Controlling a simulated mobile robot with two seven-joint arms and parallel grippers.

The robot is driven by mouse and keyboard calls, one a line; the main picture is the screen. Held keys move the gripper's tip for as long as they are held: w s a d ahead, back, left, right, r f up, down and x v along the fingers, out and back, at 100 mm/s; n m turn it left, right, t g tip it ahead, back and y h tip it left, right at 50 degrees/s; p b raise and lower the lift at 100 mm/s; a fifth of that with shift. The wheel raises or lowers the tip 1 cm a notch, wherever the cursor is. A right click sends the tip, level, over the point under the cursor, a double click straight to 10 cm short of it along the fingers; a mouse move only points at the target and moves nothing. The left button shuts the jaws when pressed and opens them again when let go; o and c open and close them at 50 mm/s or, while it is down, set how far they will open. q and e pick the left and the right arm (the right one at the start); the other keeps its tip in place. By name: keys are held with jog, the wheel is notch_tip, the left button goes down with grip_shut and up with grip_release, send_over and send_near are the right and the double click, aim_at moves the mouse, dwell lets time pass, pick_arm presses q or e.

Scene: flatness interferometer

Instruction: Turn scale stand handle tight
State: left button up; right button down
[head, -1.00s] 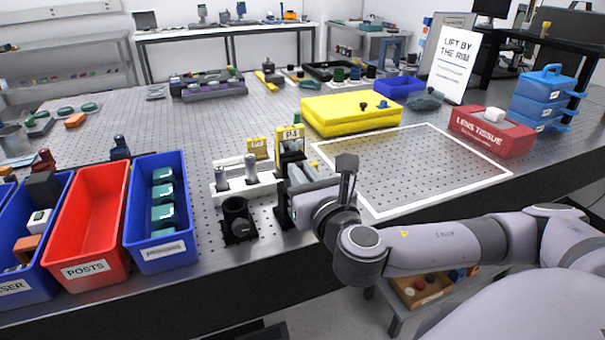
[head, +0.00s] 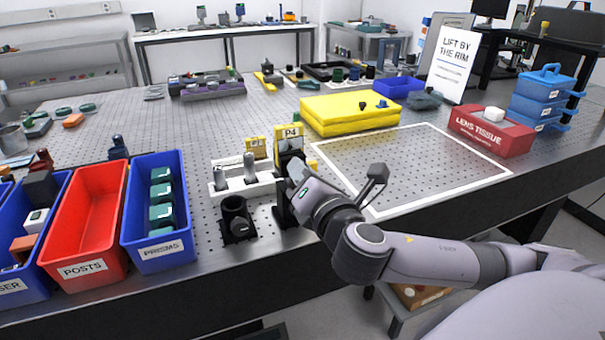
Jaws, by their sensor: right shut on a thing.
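The scale stand appears to be the dark upright (head: 284,212) with the yellow P4 label (head: 291,131), standing near the table's front edge. My right gripper (head: 295,170) reaches it from the right, just below the label, and is shut on its handle. The handle and the fingertips are mostly hidden by the gripper's own body and the dark part of the stand, so the handle's angle cannot be read. My left gripper is not in view.
A black post holder (head: 236,222) and a white rack (head: 246,186) stand just left of the stand. A blue prisms bin (head: 165,254) and red posts bin (head: 85,285) are farther left. A white-outlined area (head: 415,165) to the right is clear; a yellow case (head: 350,115) lies behind.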

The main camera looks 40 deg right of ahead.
jog(key=m, duration=0.9)
jog(key=shift+d+f+b, duration=0.1)
jog(key=shift+f+b, duration=0.05)
jog(key=shift+b, duration=0.2)
dwell(0.3)
jog(key=c, duration=1.2)
grip_release()
